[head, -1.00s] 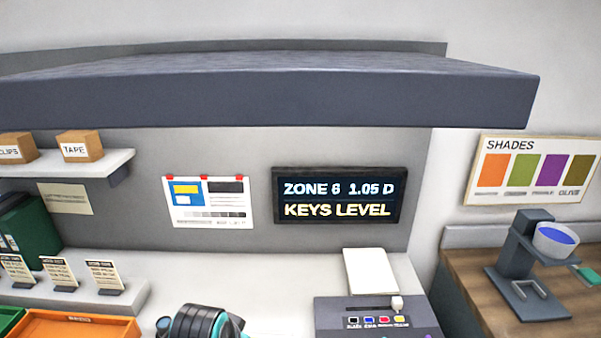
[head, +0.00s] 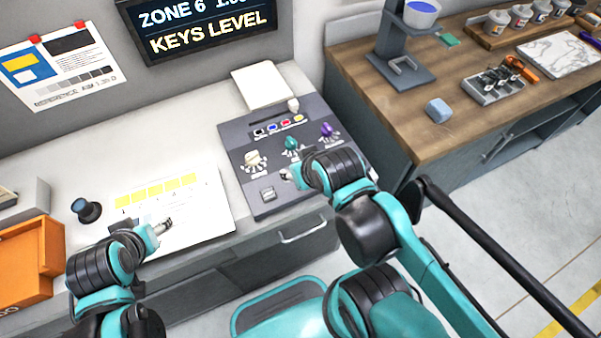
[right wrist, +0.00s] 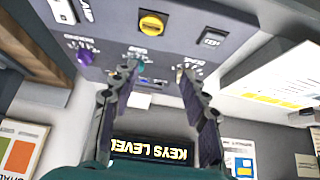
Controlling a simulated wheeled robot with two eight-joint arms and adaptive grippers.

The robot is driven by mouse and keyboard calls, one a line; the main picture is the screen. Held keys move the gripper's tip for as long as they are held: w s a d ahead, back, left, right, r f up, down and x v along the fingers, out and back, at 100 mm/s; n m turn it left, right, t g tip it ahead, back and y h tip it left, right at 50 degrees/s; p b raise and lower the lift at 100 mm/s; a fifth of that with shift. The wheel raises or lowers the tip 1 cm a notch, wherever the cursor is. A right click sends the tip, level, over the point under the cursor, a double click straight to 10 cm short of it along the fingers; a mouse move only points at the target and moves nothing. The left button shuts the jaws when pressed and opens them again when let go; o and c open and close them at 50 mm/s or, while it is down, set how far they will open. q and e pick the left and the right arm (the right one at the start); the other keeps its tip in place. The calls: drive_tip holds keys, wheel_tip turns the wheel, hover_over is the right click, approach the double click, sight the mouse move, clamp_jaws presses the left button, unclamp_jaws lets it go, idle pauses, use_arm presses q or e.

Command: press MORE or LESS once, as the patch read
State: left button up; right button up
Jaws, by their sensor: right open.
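The dark control panel (head: 290,152) has a cream knob (head: 254,160), a teal knob (head: 291,145) and a purple knob (head: 327,131). No MORE or LESS label is legible. My right gripper (head: 288,174) is over the panel's front part; in the right wrist view its fingers (right wrist: 157,85) are parted and empty, with the teal knob beyond the tips. The wall display (head: 205,28) reads KEYS LEVEL, its top line partly cut off. A sheet with yellow patches (head: 211,212) lies on the counter. My left gripper (head: 163,228) is over its lower edge, its jaws unclear.
A dark round device (head: 86,210) stands left of the sheet. An orange tray (head: 30,262) is at far left. A white pad (head: 262,86) lies behind the panel. In the right wrist view, a yellow knob (right wrist: 152,24) and TEST key (right wrist: 212,38) show on the panel.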

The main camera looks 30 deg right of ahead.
clamp_jaws()
idle(1.2)
